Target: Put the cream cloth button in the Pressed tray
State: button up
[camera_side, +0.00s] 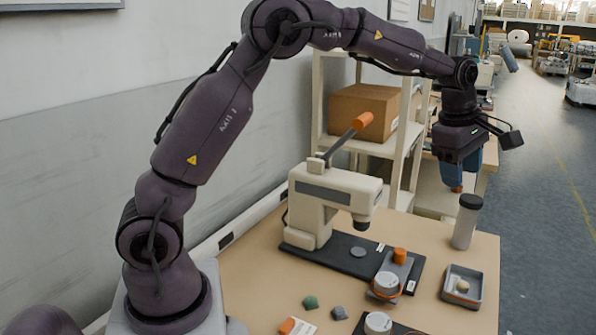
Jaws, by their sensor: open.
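A cream lever press (332,187) stands on a dark base (330,257). Two white-topped round pieces (386,282) (377,323) are near the front. Green (310,302) and grey lumps (339,312) lie front left. A grey bottle (466,222) stands near my gripper. Bare table surrounds the tray.

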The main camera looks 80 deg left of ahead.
jog(key=s+d+r+m, duration=0.1)
jog(key=s+r+m, duration=0.45)
jog(key=s, duration=0.25)
jog(key=s+d+f+m+t, duration=0.1)
jog(key=s+d+m+t, duration=0.1)
jog(key=s+m, duration=1.4)
jog(key=s, duration=0.7)
jog(key=shift+s+t, duration=0.2)
jog(key=shift+t, duration=0.2)
